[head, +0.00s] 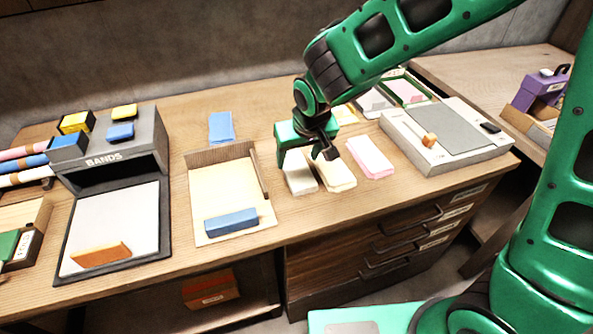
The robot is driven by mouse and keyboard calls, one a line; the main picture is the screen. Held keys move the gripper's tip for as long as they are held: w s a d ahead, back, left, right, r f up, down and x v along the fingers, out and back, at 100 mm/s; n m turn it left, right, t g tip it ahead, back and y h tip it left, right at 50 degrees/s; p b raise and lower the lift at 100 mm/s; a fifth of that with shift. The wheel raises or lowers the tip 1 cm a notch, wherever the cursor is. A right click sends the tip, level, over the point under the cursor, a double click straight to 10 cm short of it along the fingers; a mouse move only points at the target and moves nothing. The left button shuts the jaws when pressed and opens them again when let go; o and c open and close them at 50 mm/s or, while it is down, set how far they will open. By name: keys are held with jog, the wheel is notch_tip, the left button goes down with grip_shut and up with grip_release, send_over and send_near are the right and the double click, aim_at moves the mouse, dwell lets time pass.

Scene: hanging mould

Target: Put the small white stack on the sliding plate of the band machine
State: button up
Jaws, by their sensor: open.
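A small white stack (299,174) lies on the wooden table right of the middle tray. My gripper (308,155) is above it, jaws pointing down, and hides its far end. The jaws are open; I cannot tell whether a finger touches the stack. A cream stack (338,175) lies close on its right, under the other side of the gripper. The band machine (112,155) stands at the left, grey with the word BANDS. Its sliding plate (118,222) extends to the front with a light surface, and an orange block (101,255) lies at its near edge.
A tray (222,190) with cream paper and a blue bar (231,222) stands between the machine and the stacks. A pink stack (370,157) lies to the right, then a grey board device (445,137). A blue pad (221,127) lies behind the tray.

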aim_at(296, 167)
jog(key=shift+x, duration=2.65)
jog(key=shift+d, duration=0.1)
jog(key=c, duration=0.9)
jog(key=shift+c, duration=0.2)
